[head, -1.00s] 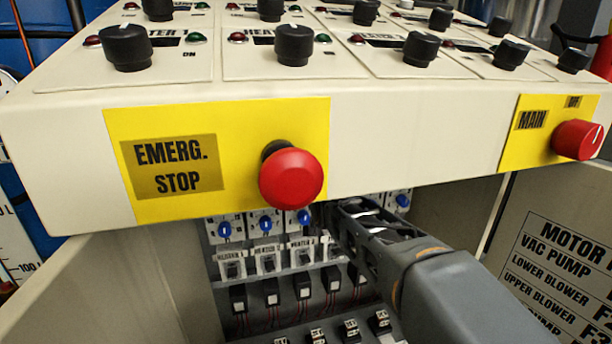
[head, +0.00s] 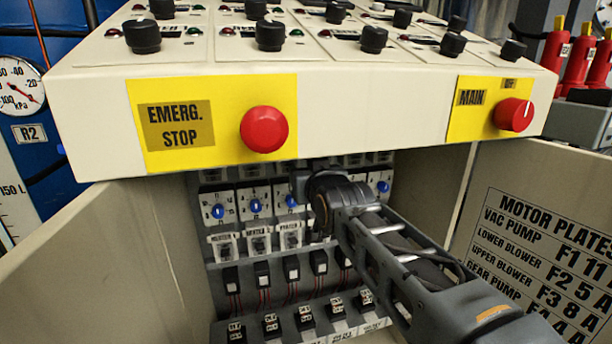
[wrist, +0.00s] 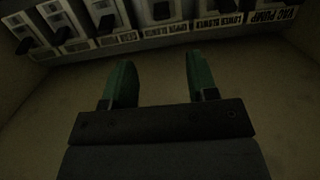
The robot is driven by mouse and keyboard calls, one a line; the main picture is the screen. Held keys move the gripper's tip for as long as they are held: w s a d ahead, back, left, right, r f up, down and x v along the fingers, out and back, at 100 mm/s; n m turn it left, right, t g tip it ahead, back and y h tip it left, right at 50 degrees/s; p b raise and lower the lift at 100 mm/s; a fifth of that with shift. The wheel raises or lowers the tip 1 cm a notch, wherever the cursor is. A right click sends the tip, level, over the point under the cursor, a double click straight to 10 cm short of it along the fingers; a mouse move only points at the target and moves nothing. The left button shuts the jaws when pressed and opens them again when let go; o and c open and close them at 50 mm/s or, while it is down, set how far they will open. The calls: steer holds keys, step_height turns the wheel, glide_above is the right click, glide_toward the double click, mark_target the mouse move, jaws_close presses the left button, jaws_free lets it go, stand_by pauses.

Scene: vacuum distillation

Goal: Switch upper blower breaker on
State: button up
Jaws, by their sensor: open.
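The upper blower label (wrist: 166,30) shows upside down at the top of the wrist view. The upper blower breaker (wrist: 160,10) is the dark switch in a pale housing just above that label; its lever position is too dark to tell. My gripper (wrist: 158,62) is open and empty. Its two green fingers point toward the breaker row, apart from it, with the upper blower label roughly ahead of the gap. In the head view my arm reaches into the cabinet, and it hides my fingers and the right part of the breaker rows.
The cabinet's overhanging panel carries a red emergency stop (head: 264,130) and a red main switch (head: 513,115). Blue knobs (head: 255,206) sit inside above several breakers. Open doors stand on both sides, the right one bearing a motor plates list (head: 530,250).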

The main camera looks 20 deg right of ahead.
steer(key=shift+s+a, duration=0.1)
steer(key=shift+s, duration=0.05)
step_height(320, 180, down, 10)
steer(key=w+t+b, duration=0.1)
steer(key=w+b, duration=0.1)
steer(key=b, duration=0.4)
steer(key=w+r+t, duration=0.1)
steer(key=w+r, duration=0.2)
steer(key=w, duration=0.1)
steer(key=w+r+t+b, duration=0.1)
steer(key=w+r+t, duration=0.1)
steer(key=w+r, duration=0.1)
steer(key=w+r+t+b, duration=0.1)
steer(key=w+r, duration=0.2)
steer(key=w, duration=0.1)
steer(key=shift+w+t, duration=0.4)
